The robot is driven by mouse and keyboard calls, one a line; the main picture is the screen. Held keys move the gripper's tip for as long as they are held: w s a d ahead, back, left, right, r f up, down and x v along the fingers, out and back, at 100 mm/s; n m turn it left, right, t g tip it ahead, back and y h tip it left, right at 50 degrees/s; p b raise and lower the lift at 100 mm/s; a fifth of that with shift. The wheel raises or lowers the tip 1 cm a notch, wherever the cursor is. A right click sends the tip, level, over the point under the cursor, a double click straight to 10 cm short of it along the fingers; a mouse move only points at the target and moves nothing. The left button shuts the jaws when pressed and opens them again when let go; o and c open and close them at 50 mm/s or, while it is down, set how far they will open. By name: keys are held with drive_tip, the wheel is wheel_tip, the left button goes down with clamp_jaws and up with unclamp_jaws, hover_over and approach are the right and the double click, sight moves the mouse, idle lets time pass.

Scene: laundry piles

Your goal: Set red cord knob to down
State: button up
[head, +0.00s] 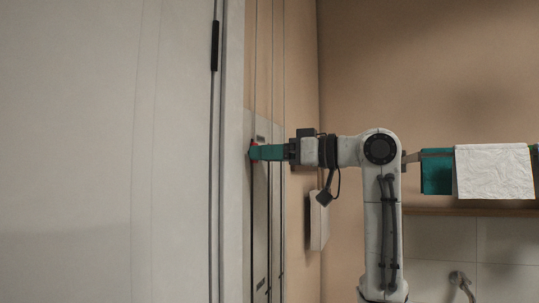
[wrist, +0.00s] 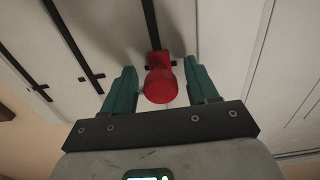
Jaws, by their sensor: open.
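The red cord knob (wrist: 158,88) hangs on a dark vertical cord or rail in the wrist view. It sits between the two teal fingers of my gripper (wrist: 163,92), which is open with a gap on each side of the knob. In the head view a small red part of the knob (head: 252,145) shows at the tip of my gripper (head: 254,152), against the pale panel at the wall. The rest of the knob is hidden there by the fingers.
Other dark rails with small clips (wrist: 85,65) run beside the red knob's rail. A pale door (head: 100,150) with a black handle (head: 214,46) stands at the left. A rail at the right holds a white towel (head: 494,172) and a teal towel (head: 436,175).

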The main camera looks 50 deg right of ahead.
drive_tip(key=b+v, duration=0.3)
drive_tip(key=v, duration=0.7)
drive_tip(key=shift+s+b, duration=0.35)
drive_tip(key=shift+s, duration=0.05)
drive_tip(key=shift+d, duration=0.15)
